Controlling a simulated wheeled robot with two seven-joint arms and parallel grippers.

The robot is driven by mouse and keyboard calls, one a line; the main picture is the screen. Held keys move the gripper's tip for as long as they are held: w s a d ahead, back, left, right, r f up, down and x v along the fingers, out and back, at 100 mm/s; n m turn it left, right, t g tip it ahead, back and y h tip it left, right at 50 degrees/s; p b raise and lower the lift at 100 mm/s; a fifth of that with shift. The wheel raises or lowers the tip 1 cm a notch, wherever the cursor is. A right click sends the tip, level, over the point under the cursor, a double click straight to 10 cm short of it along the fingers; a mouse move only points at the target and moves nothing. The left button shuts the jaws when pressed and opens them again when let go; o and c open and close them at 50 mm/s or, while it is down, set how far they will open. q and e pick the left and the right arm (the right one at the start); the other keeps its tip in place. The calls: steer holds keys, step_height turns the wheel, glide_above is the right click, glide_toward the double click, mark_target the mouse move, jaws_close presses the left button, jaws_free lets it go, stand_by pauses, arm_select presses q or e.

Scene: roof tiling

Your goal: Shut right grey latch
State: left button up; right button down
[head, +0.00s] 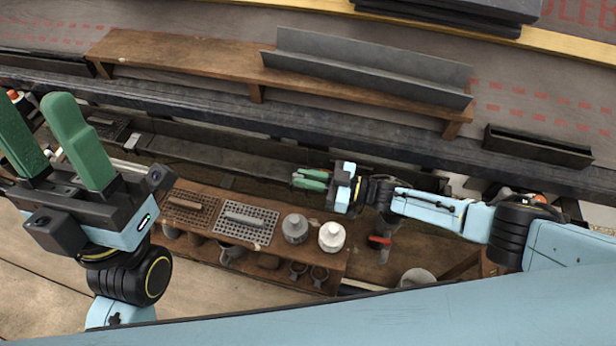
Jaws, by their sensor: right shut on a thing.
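My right gripper (296,180) has green fingers and reaches in from the right to the front edge of the long dark rail (215,158). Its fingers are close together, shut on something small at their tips. That is most likely the right grey latch, but the fingers hide it and its position cannot be made out. A small light grey piece (132,142) sits at the left end of the rail; I cannot tell if it is a latch. My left gripper (32,115) is open and empty at the far left, with its green fingers pointing up.
Below the rail is a wooden bench (265,262) with a perforated grey tray (247,207), a grey pot (295,228) and a white pot (332,236). A red-handled tool (380,240) stands right of them. Behind, a wooden plank (185,57) carries a grey metal channel (365,75).

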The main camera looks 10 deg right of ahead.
steer(key=m, duration=0.1)
steer(key=w+m, duration=0.1)
steer(key=m, duration=0.1)
steer(key=shift+w+d+f+m, duration=0.1)
steer(key=shift+w+d+m, duration=0.05)
steer(key=shift+d+m, duration=0.15)
steer(key=shift+w+d+f+m, duration=0.15)
steer(key=shift+w+m, duration=0.1)
steer(key=shift+m, duration=0.55)
steer(key=shift+w+d+f+m, duration=0.15)
steer(key=shift+w+m, duration=0.1)
steer(key=shift+m, duration=0.55)
steer(key=shift+a, duration=0.1)
steer(key=c, duration=1.5)
jaws_free()
steer(key=shift+o, duration=0.2)
steer(key=shift+r, duration=0.15)
